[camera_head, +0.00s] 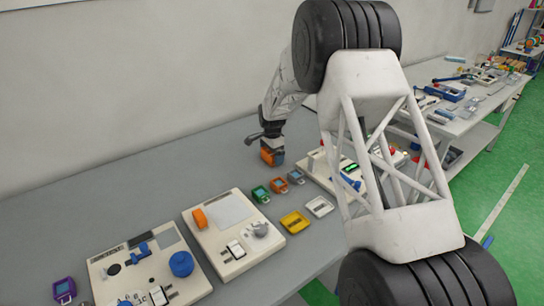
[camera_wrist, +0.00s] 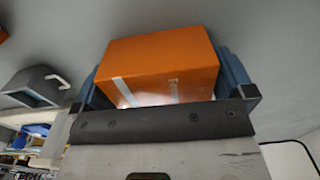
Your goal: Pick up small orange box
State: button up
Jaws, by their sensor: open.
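The small orange box (camera_head: 271,157) is on or just above the grey table near its back side in the head view, right at the end of my gripper (camera_head: 269,146). In the wrist view the orange box (camera_wrist: 158,55) fills the middle, with pale tape strips on its near face. The blue finger pads of my gripper (camera_wrist: 168,80) stand on both sides of it. The jaws are open around the box. Whether a pad touches it, I cannot tell. The underside of the box is hidden in the head view.
Small coloured devices lie in front of the box: green (camera_head: 260,194), orange (camera_head: 278,186), yellow (camera_head: 295,222) and white (camera_head: 319,206). A cream panel (camera_head: 238,262) with an orange knob stands nearer. The table (camera_head: 120,187) to the left of the box is clear. My arm hides part of the right side.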

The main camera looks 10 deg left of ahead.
jog(key=shift+f, duration=0.3)
jog(key=shift+c, duration=0.2)
jog(key=c, duration=0.6)
jog(key=shift+r, duration=5)
